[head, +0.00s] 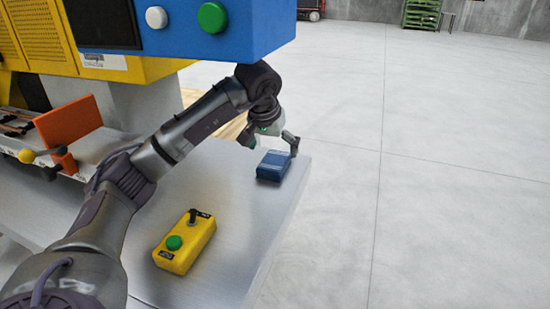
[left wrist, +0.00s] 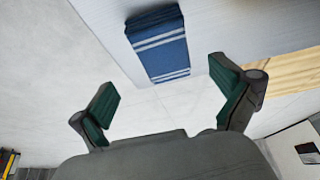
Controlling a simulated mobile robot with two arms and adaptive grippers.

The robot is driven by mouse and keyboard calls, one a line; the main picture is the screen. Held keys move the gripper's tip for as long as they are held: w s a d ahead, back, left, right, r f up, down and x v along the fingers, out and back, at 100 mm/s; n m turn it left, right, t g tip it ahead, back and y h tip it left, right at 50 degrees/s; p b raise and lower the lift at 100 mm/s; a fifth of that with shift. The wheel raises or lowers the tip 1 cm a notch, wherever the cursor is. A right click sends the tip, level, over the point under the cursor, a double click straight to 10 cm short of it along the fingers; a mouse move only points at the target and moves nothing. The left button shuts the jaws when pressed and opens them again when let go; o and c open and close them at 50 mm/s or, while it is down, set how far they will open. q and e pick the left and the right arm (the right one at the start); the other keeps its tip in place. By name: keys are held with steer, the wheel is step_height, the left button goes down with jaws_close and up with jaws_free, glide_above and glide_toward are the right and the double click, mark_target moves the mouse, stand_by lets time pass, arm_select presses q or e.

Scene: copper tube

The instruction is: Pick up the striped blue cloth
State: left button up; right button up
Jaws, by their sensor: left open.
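The striped blue cloth (head: 273,166) is a folded blue block lying on the light grey work table (head: 233,195), close to its right edge. In the left wrist view the cloth (left wrist: 158,45) shows pale stripes and lies ahead of the fingertips, between their lines. My left gripper (head: 272,143) is open and empty, above and just behind the cloth in the head view. In the left wrist view its two green-padded fingers (left wrist: 165,95) are spread wide, apart from the cloth. My right gripper is not in view.
A yellow control box (head: 184,242) with a green button stands on the table in front of the cloth. A blue and yellow machine (head: 180,30) overhangs the table at upper left. An orange block (head: 68,120) is at left. Open concrete floor lies right.

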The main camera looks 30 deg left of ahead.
mark_target(274, 160)
arm_select(q)
steer(key=shift+w+f, duration=0.1)
steer(key=shift+f, duration=0.35)
steer(key=shift+w+f, duration=0.1)
steer(key=shift+f, duration=0.2)
steer(key=x, duration=0.2)
steer(key=p+x, duration=0.1)
steer(key=shift+w+a+f, duration=0.2)
steer(key=shift+a+f, duration=0.1)
steer(key=shift+a, duration=0.05)
steer(key=shift+w+f, duration=0.15)
steer(key=shift+f, duration=0.15)
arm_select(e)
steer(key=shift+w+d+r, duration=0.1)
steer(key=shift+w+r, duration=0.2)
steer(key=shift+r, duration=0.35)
arm_select(q)
steer(key=shift+f, duration=0.25)
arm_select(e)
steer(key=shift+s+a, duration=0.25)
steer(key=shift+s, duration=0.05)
arm_select(q)
steer(key=c, duration=1.2)
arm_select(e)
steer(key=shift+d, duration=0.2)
arm_select(q)
steer(key=shift+r, duration=0.1)
